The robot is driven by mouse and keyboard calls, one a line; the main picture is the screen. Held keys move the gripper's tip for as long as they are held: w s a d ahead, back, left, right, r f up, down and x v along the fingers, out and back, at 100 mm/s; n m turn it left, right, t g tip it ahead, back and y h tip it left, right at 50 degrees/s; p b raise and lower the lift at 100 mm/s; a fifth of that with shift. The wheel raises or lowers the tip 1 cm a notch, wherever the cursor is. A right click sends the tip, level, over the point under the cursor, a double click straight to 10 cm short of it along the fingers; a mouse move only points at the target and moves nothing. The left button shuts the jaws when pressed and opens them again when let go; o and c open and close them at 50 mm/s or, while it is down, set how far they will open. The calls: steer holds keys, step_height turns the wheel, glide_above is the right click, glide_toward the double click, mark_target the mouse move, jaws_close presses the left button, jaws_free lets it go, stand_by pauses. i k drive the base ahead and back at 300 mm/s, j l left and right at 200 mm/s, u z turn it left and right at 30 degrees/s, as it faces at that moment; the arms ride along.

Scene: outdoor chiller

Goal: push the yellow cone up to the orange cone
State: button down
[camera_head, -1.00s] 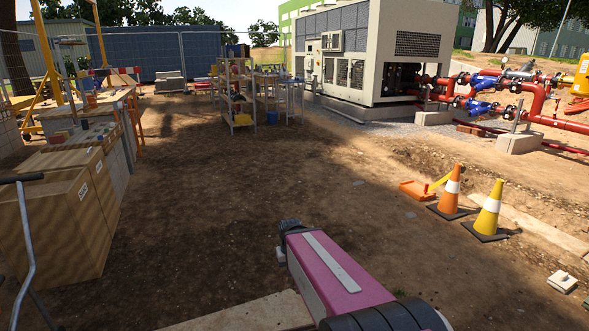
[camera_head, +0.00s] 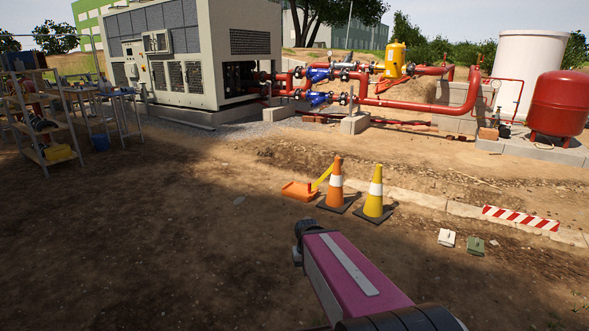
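The yellow cone (camera_head: 375,198) stands upright on a dark square base, with a white band. The orange cone (camera_head: 336,186) stands upright just to its left and slightly farther back, also with a white band and dark base. The two bases lie close together; I cannot tell whether they touch. My pink arm reaches in from the bottom, and my gripper (camera_head: 304,236) is at its far end, nearer to me than the cones and to their left. Its fingers are too small and dark to read. Nothing visible is held in it.
An orange tray-like object (camera_head: 300,191) with a yellow bar lies left of the orange cone. A concrete kerb (camera_head: 415,198) runs behind the cones, with a red-white striped board (camera_head: 520,218) at right. Small white (camera_head: 447,237) and green (camera_head: 476,246) blocks lie right. Open dirt spreads left.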

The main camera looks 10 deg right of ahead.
mark_target(373, 212)
steer(key=i+l+z, duration=0.15)
steer(key=i+z, duration=0.15)
steer(key=z, duration=0.15)
steer(key=i+l+z, duration=0.1)
steer(key=i+z, duration=0.55)
steer(key=z, duration=0.2)
steer(key=i+l+u, duration=0.1)
steer(key=i, duration=1.6)
steer(key=i+u, duration=0.2)
steer(key=u, duration=0.3)
steer(key=i+l+u, duration=0.1)
steer(key=u, duration=0.35)
steer(key=i+l+u, duration=0.2)
steer(key=u, duration=0.3)
steer(key=i, duration=0.05)
